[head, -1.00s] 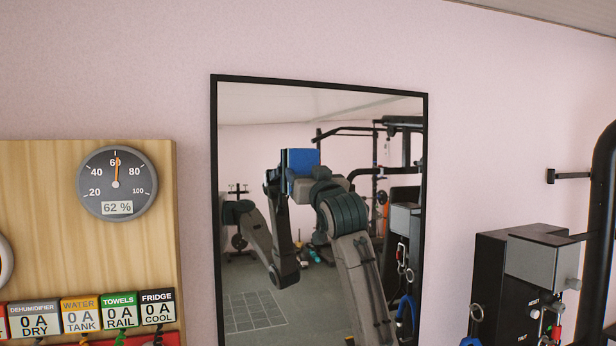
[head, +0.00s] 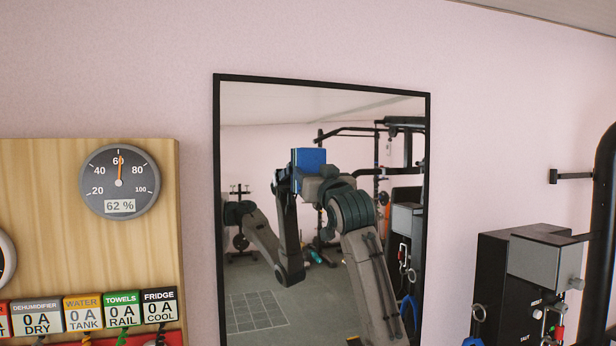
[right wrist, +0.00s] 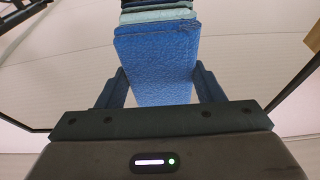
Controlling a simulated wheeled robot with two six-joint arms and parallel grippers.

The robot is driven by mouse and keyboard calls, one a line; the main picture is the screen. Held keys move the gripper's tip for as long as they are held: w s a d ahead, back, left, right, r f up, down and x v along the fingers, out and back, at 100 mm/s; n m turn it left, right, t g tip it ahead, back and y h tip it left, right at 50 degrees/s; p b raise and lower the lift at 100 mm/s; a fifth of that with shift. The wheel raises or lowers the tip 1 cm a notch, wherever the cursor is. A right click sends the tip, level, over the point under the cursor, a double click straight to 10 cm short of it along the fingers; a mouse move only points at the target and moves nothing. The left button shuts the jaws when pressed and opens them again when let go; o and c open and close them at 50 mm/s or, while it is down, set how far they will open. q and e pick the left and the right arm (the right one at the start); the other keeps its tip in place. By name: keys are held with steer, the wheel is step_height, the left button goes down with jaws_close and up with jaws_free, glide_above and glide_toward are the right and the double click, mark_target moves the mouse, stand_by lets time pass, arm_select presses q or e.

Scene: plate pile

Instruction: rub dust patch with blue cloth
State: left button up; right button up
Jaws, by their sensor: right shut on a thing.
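A tall black-framed mirror (head: 216,200) hangs on the pink wall. My right arm reaches up in front of it from below. My right gripper (head: 306,184) is shut on a blue cloth (head: 308,158), held before the upper middle of the glass. In the right wrist view the cloth (right wrist: 158,65) sits between both fingers (right wrist: 160,88), with paler and darker blue layers beyond its far edge, seemingly partly reflection. I cannot tell whether the cloth touches the glass. I cannot make out a dust patch. My left gripper is not in view; the arm at left in the mirror looks like a reflection.
A wooden board (head: 60,230) with a round gauge (head: 119,182) and several labelled tags is left of the mirror. A black machine box (head: 520,285) and a black post (head: 600,230) stand at right. The wall above the mirror is bare.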

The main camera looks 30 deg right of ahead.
steer(key=shift+s+d, duration=0.25)
steer(key=shift+d, duration=0.9)
steer(key=shift+a, duration=0.1)
steer(key=a, duration=0.2)
steer(key=w+a, duration=0.1)
steer(key=shift+a+r, duration=0.1)
steer(key=shift+a, duration=0.3)
steer(key=shift+s, duration=0.1)
steer(key=shift+s+a+b, duration=0.15)
steer(key=shift+s+a, duration=0.1)
steer(key=shift+s, duration=0.65)
steer(key=shift+s+a+b, duration=0.2)
steer(key=shift+s, duration=0.65)
steer(key=shift+s+a+b, duration=0.15)
steer(key=shift+s+a, duration=0.1)
steer(key=shift+s, duration=0.65)
